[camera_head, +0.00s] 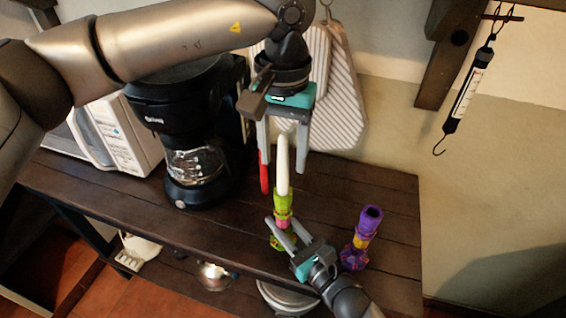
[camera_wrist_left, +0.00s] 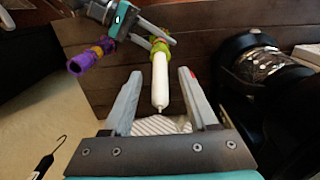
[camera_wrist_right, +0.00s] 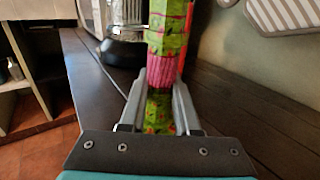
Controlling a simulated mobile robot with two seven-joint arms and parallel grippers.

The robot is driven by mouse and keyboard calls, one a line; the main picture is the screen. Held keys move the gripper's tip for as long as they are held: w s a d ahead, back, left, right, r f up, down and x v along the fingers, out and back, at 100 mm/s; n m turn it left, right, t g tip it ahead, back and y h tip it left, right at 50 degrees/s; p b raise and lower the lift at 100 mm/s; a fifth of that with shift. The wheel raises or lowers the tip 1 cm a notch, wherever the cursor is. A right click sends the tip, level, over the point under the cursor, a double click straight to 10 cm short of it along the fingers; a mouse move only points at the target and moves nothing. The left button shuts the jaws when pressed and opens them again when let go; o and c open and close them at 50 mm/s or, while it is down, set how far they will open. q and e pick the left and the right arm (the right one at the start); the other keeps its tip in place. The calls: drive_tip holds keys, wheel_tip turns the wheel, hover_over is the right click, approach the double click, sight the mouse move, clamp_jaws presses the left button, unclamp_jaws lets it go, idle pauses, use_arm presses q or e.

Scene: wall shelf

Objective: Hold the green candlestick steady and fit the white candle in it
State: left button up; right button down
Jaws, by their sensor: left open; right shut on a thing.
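The green candlestick (camera_head: 283,208) stands on the dark shelf top; its pink band and patterned green body (camera_wrist_right: 168,40) show in the right wrist view. The white candle (camera_head: 283,165) stands upright on top of it, its lower end at the candlestick's mouth; how deep it sits is hidden. My left gripper (camera_head: 283,168) is open, pointing down, with a finger on each side of the candle; the left wrist view shows gaps between the fingers and the candle (camera_wrist_left: 160,80). My right gripper (camera_head: 281,222) is shut on the candlestick's lower part.
A purple candlestick (camera_head: 366,232) stands to the right. A red object (camera_head: 264,180) shows just left of the candle. A coffee maker (camera_head: 195,140) and a white microwave (camera_head: 118,135) stand left.

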use_arm(q)
wheel_tip(320, 180, up, 9)
idle(0.3)
use_arm(e)
drive_tip(key=c, duration=0.5)
unclamp_jaws()
drive_tip(key=shift+c, duration=0.2)
drive_tip(key=shift+s+d, duration=0.1)
